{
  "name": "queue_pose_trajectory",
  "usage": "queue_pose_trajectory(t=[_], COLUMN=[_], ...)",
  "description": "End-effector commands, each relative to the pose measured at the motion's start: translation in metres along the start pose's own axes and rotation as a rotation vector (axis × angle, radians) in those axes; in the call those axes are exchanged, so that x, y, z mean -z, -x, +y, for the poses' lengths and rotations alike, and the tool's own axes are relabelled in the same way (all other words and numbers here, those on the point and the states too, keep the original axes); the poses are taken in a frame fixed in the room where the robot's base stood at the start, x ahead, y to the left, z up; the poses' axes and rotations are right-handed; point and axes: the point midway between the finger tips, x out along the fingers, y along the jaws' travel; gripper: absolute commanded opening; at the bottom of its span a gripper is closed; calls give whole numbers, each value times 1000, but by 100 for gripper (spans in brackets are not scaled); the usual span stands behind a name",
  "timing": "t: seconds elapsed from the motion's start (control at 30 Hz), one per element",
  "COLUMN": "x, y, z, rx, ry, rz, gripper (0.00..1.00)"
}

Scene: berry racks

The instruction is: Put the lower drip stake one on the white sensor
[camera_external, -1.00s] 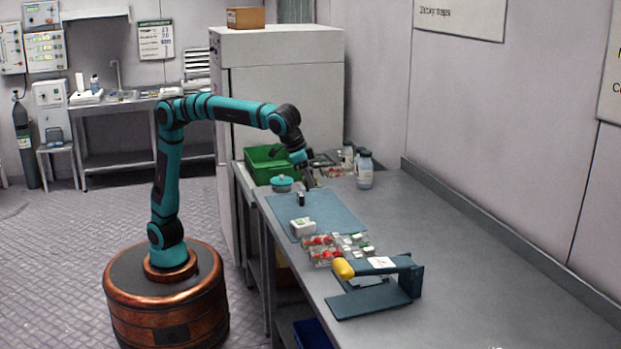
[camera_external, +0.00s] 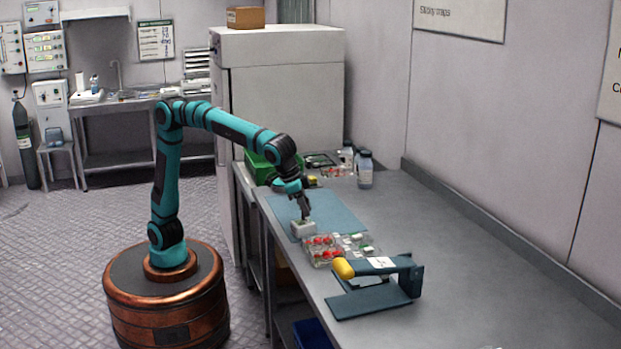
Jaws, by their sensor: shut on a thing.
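The white sensor (camera_external: 303,230) is a small pale block on the blue mat (camera_external: 342,213), near the mat's front edge. My gripper (camera_external: 305,215) points down directly above the sensor, at its top. It is shut on a small dark thing, which looks like the drip stake. The stake is mostly hidden between the fingers and too small to make out. I cannot tell whether it touches the sensor.
Clear punnets with red berries (camera_external: 322,248) stand close in front of the sensor. A dark blue press with a yellow knob (camera_external: 344,268) is further front. A green crate (camera_external: 259,168) and bottles (camera_external: 365,170) are at the back. The bench's right side is clear.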

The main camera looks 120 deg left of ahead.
Motion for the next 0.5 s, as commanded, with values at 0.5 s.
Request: queue_pose_trajectory(t=[0.5], x=[-4], y=[-9], z=[0], rx=[0], ry=[0], rz=[0], gripper=[35])
